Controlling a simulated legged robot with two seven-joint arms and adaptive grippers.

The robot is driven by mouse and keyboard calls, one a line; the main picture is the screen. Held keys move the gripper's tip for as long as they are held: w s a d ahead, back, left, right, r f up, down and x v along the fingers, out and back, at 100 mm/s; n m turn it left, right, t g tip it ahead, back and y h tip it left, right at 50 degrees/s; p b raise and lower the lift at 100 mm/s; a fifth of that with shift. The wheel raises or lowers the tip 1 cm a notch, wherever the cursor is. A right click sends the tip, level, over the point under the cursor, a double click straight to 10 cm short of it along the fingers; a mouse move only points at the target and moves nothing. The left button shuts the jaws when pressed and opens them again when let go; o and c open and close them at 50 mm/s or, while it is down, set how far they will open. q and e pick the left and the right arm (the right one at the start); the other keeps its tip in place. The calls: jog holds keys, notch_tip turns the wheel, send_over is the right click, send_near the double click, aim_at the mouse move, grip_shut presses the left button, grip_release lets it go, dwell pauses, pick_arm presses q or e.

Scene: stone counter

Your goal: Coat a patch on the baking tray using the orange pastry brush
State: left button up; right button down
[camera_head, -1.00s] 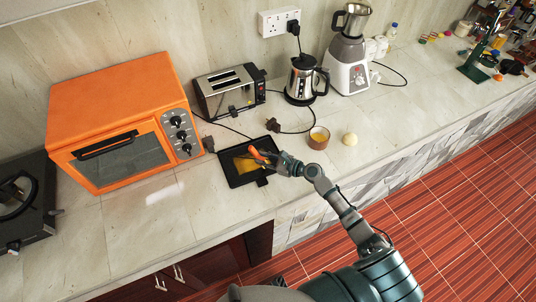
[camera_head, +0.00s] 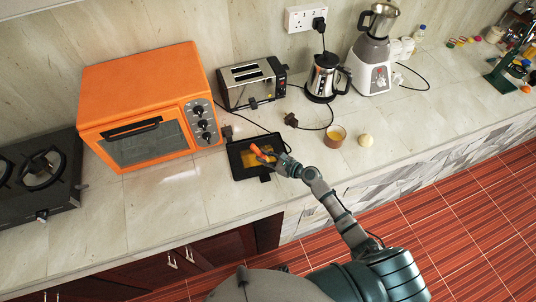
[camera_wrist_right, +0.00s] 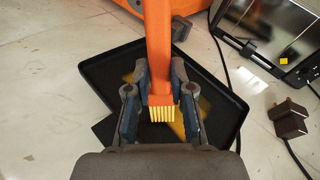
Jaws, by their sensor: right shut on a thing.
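The black baking tray (camera_head: 238,170) lies flat on the stone counter, in front of the toaster and right of the orange oven. A yellow patch shows on its floor, partly hidden by my gripper; it also shows in the right wrist view (camera_wrist_right: 190,118). My right gripper (camera_head: 272,160) is over the tray and shut on the orange pastry brush (camera_head: 258,152). In the right wrist view the brush (camera_wrist_right: 158,50) stands between the fingers (camera_wrist_right: 160,95), with its pale yellow bristles near the gripper's palm. I cannot tell whether the brush touches the tray. My left gripper is not in view.
An orange oven (camera_head: 150,105) stands left of the tray, with a toaster (camera_head: 250,82) behind it. A brown bowl of yellow liquid (camera_head: 334,136) and a pale round item (camera_head: 366,140) sit to the right. A black plug (camera_head: 291,120) and cords lie behind. The counter's front strip is clear.

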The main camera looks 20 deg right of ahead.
jog(key=shift+s+a+p, duration=0.1)
jog(key=shift+a+p, duration=0.6)
jog(key=shift+a, duration=0.6)
jog(key=shift+w, duration=0.7)
jog(key=shift+w+d+b, duration=0.1)
jog(key=shift+d+b, duration=1)
jog(key=shift+d, duration=2.55)
jog(key=shift+w+d+b, duration=0.15)
jog(key=shift+d+b, duration=0.95)
jog(key=shift+d, duration=2.5)
jog(key=shift+w, duration=0.65)
jog(key=shift+a+r+p, duration=0.2)
jog(key=shift+a+p, duration=0.75)
jog(key=shift+a, duration=0.6)
jog(key=shift+a+f, duration=0.15)
jog(key=shift+a, duration=0.4)
jog(key=shift+s+a+p, duration=0.1)
jog(key=shift+a+p, duration=0.65)
jog(key=shift+a, duration=0.95)
jog(key=shift+s+a+p, duration=0.15)
jog(key=shift+a+p, duration=1.5)
jog(key=shift+a, duration=1.95)
jog(key=shift+w+b, duration=0.35)
jog(key=shift+w, duration=0.3)
jog(key=shift+w+d+b, duration=0.15)
jog(key=shift+d+b, duration=0.55)
jog(key=shift+d, duration=3.1)
jog(key=shift+w+d+b, duration=0.15)
jog(key=shift+d+b, duration=0.85)
jog(key=shift+d, duration=2.55)
